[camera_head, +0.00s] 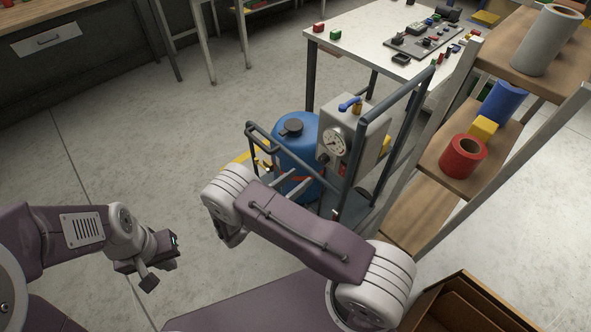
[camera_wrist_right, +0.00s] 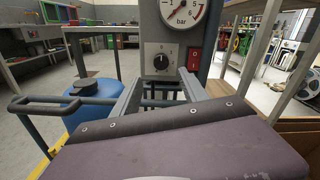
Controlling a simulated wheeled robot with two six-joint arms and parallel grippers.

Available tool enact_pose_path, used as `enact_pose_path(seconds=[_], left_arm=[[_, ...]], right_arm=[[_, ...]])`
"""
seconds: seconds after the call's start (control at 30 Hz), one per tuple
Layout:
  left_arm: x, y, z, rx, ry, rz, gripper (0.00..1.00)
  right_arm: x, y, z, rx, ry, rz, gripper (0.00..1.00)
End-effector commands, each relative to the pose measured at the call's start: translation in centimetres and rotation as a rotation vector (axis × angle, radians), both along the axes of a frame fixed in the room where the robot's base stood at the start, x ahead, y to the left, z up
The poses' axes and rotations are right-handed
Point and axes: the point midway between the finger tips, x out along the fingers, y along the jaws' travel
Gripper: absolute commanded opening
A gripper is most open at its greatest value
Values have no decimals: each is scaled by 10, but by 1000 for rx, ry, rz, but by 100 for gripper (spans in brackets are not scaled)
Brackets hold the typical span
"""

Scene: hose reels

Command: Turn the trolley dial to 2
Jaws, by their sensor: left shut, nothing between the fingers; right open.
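The trolley (camera_head: 375,190) has a blue tank (camera_head: 297,150) and a grey panel box (camera_head: 357,130) with a round gauge. In the right wrist view, the dial (camera_wrist_right: 161,60) is a dark knob on a light plate below the gauge (camera_wrist_right: 185,10). Its pointer looks roughly upright; the numbers are too small to read surely. My right gripper (camera_wrist_right: 160,88) is open, its two fingers in front of and below the dial, apart from it. My left gripper (camera_head: 150,268) is shut and empty, over bare floor at the left.
A red switch (camera_wrist_right: 194,60) sits right of the dial. The trolley's bar frame (camera_head: 405,125) rises beside the box. A shelf with a red roll (camera_head: 463,156) stands to the right, a white table (camera_head: 375,40) behind, and a brown box (camera_head: 470,300) at the front right.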

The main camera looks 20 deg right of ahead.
Motion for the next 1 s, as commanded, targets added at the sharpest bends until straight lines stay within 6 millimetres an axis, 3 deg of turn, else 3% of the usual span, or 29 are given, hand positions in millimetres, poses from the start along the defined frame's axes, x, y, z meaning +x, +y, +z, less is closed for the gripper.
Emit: enact_pose_path(seconds=[0.17, 0.4, 0.6, 0.93, 1.0], left_arm=[[0, 0, 3, 0, -1, 0, 0], [0, 0, 4, 0, 0, 0, 0], [0, 0, 3, 0, 0, 0, 0], [0, 0, 3, 0, 0, 0, 0], [0, 0, 3, 0, 0, 0, 0]], right_arm=[[3, -6, 3, -4, -1, 1, 52], [20, -52, 3, -3, 0, -6, 52], [32, -79, 2, 0, -1, -3, 52], [35, -84, 2, 0, -1, 0, 52], [35, -84, 2, 0, -1, 0, 32]])
